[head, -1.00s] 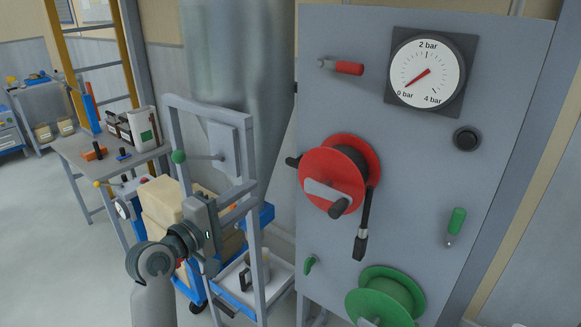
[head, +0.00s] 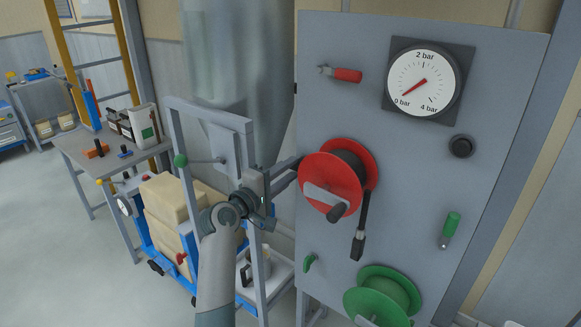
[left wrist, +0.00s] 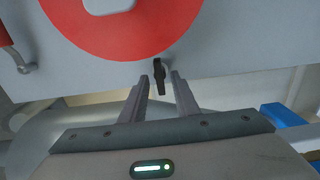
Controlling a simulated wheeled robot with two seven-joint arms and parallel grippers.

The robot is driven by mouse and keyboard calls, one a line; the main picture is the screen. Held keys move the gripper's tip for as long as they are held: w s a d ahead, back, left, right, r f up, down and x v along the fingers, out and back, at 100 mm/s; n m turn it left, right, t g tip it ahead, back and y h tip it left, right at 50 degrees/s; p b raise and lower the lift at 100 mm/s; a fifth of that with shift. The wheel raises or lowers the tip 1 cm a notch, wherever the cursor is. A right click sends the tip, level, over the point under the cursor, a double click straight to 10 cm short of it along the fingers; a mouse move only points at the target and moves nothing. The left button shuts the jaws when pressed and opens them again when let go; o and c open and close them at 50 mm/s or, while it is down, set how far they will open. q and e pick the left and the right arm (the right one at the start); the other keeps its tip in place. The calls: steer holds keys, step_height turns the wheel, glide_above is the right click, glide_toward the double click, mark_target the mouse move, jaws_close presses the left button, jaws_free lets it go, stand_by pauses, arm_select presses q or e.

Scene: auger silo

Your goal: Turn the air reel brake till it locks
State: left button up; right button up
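The red hose reel (head: 363,159) with a grey crank is mounted on the grey panel. A small black brake lever (left wrist: 160,70) sticks out beside the red reel's rim in the left wrist view. My left gripper (head: 292,169) is at the left edge of the panel, beside the red reel, and hides the lever in the head view. In the left wrist view its fingers (left wrist: 159,78) are open, one on each side of the lever's tip, with a gap on both sides. My right gripper is not in view.
The panel (head: 420,170) also carries a gauge (head: 423,79) near 0 bar, a red-handled valve (head: 345,75), a black knob (head: 461,146), a green handle (head: 451,225) and a green reel (head: 386,291). A grey frame (head: 171,140) and stacked sacks (head: 170,200) stand left.

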arm_select(q)
steer(key=shift+w+d, duration=0.35)
steer(key=shift+w, duration=0.1)
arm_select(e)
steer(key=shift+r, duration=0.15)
arm_select(q)
steer(key=shift+c, duration=0.3)
steer(key=c, duration=0.5)
jaws_close()
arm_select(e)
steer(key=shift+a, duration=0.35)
